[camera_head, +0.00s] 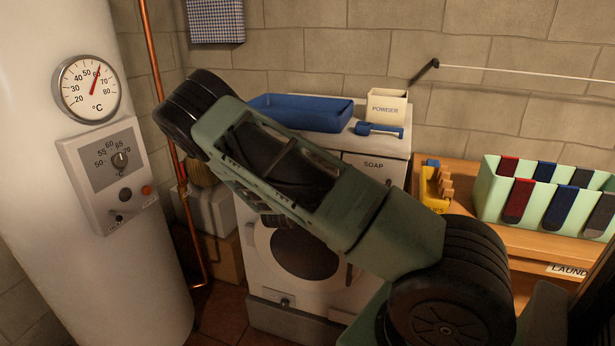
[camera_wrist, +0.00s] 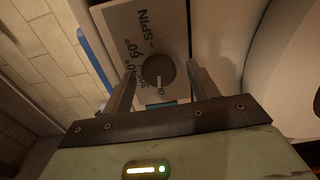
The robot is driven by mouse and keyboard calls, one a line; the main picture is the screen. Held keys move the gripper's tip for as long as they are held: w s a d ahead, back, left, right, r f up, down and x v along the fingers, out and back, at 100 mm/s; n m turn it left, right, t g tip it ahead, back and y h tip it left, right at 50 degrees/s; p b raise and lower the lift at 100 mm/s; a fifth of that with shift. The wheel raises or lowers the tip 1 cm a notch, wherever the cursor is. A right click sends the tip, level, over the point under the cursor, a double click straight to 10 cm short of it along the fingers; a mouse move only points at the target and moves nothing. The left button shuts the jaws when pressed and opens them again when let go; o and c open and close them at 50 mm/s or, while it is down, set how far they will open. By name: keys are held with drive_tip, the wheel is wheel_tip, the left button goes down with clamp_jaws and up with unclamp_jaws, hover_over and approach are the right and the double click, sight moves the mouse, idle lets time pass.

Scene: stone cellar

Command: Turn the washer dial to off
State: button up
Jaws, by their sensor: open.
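The white washer (camera_head: 258,284) with its round door stands behind my arm in the head view. My arm crosses in front of its upper front, so the dial is hidden there. In the wrist view the dark round dial (camera_wrist: 158,71) sits on a pale panel marked 30°, 40°, 60° and SPIN. Its white pointer mark is on the lower side in the picture, toward a partly hidden label starting with "O". My gripper (camera_wrist: 161,76) is open, with one finger on each side of the dial. I cannot tell whether the fingers touch it.
A blue tray (camera_head: 300,112), a POWDER box (camera_head: 387,106) and a blue scoop (camera_head: 380,129) are on the washer top. A wooden bench (camera_head: 540,247) with a mint sock rack (camera_head: 545,195) stands right. A boiler (camera_head: 125,270) and copper pipe (camera_head: 188,235) stand left.

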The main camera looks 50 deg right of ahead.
drive_tip(key=b+v, duration=0.3)
drive_tip(key=v, duration=1.4)
drive_tip(key=shift+a, duration=0.2)
